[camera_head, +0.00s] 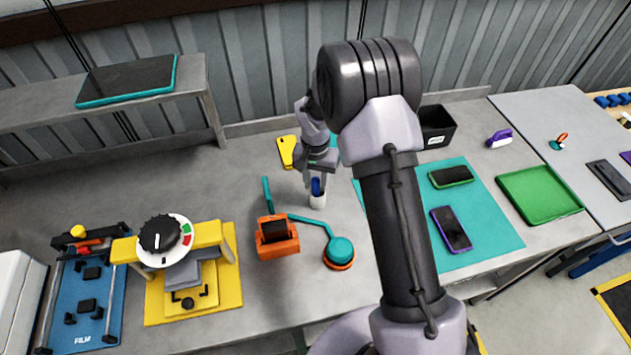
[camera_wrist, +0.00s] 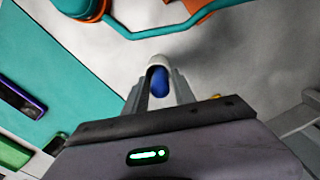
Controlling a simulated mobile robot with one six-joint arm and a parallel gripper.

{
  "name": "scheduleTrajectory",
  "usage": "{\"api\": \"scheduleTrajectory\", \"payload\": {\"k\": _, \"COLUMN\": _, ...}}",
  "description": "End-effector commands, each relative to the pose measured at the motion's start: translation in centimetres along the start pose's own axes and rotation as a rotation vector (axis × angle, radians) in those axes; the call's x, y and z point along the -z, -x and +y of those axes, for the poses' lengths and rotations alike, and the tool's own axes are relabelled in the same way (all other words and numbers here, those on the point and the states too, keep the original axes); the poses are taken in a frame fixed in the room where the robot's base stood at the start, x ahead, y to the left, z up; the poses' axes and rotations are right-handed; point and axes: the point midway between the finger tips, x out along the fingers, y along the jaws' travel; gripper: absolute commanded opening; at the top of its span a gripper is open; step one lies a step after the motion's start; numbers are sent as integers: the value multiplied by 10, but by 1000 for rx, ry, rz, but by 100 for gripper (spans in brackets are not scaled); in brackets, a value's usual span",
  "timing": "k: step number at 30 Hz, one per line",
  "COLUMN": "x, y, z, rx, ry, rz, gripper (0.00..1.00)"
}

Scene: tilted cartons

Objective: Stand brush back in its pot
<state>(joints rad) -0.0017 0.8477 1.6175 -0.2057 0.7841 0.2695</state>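The brush shows as a blue rounded end (camera_wrist: 159,82), in line with a small white pot (camera_wrist: 156,61) in the wrist view. In the head view the blue part (camera_head: 316,186) stands roughly upright at the mouth of the white pot (camera_head: 317,201) on the grey bench. My gripper (camera_wrist: 160,88) points down over the pot, its two fingers close on either side of the blue part; it looks shut on it. The brush's lower part is hidden, so I cannot tell how deep it sits. My gripper also shows in the head view (camera_head: 318,178).
An orange holder (camera_head: 277,237) and a teal-capped round piece (camera_head: 340,250) stand in front of the pot. A teal mat (camera_head: 483,212) with phones lies right. A yellow fixture (camera_head: 190,300) stands left, a black bin (camera_head: 437,127) behind. Bare bench lies left of the pot.

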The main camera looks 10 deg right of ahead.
Motion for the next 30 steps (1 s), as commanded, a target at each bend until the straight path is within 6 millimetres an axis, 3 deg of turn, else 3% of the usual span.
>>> {"api": "scheduleTrajectory", "payload": {"k": 9, "x": 0, "y": 1, "z": 0, "rx": 0, "ry": 0, "rz": 0, "gripper": 44}}
{"api": "scheduleTrajectory", "payload": {"k": 12, "x": 0, "y": 10, "z": 0, "rx": 1, "ry": 0, "rz": 1, "gripper": 44}}
{"api": "scheduleTrajectory", "payload": {"k": 21, "x": 1, "y": 91, "z": 0, "rx": 1, "ry": 0, "rz": 4, "gripper": 44}}
{"api": "scheduleTrajectory", "payload": {"k": 28, "x": -1, "y": 127, "z": 0, "rx": 3, "ry": 0, "rz": 5, "gripper": 44}}
{"api": "scheduleTrajectory", "payload": {"k": 30, "x": -8, "y": 151, "z": 2, "rx": 22, "ry": 2, "rz": 24, "gripper": 44}}
